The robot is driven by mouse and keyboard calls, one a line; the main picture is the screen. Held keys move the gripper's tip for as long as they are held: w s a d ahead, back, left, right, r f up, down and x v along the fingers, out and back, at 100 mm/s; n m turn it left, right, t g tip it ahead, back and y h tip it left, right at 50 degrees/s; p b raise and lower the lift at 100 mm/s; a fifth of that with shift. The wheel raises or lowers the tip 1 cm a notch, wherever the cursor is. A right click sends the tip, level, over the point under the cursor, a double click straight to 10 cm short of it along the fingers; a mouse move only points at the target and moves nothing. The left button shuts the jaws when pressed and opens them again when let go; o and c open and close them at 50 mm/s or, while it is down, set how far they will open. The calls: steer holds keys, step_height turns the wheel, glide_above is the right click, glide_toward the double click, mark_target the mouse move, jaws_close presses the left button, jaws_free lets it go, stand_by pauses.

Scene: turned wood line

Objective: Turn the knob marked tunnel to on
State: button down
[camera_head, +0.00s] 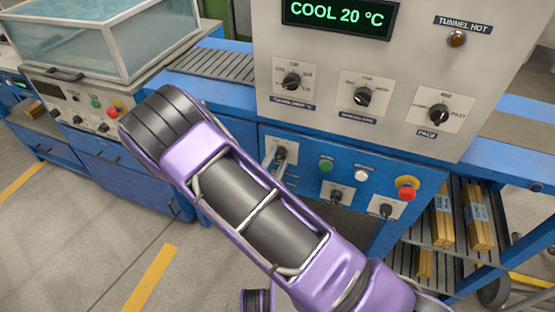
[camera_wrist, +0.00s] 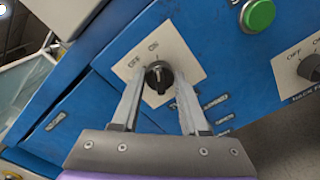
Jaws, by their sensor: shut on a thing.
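The switch knob (camera_wrist: 158,76) is small, round and black, on a cream plate (camera_wrist: 177,49) marked OFF and ON, fixed to a blue panel. Its light pointer mark faces roughly up in the wrist view, nearer the ON word than I can judge exactly. The name label below the plate is partly hidden by a finger and not readable. My gripper (camera_wrist: 160,84) has one finger on each side of the knob and is shut on it. In the head view the knob's plate (camera_head: 291,151) is partly covered by my gripper (camera_head: 272,157).
To the right on the blue panel are a green button (camera_head: 326,165), a white button (camera_head: 361,176), a red stop button (camera_head: 407,187) and two more knobs (camera_head: 336,196) (camera_head: 386,210). Above, a grey cabinet carries three dials and a display (camera_head: 338,16) reading COOL 20 °C.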

stand_by(0.3)
steer(key=shift+c, duration=2.1)
jaws_free()
steer(key=v, duration=1.7)
steer(key=shift+s+p, duration=0.25)
steer(key=shift+p, duration=0.1)
steer(key=shift+a, duration=0.1)
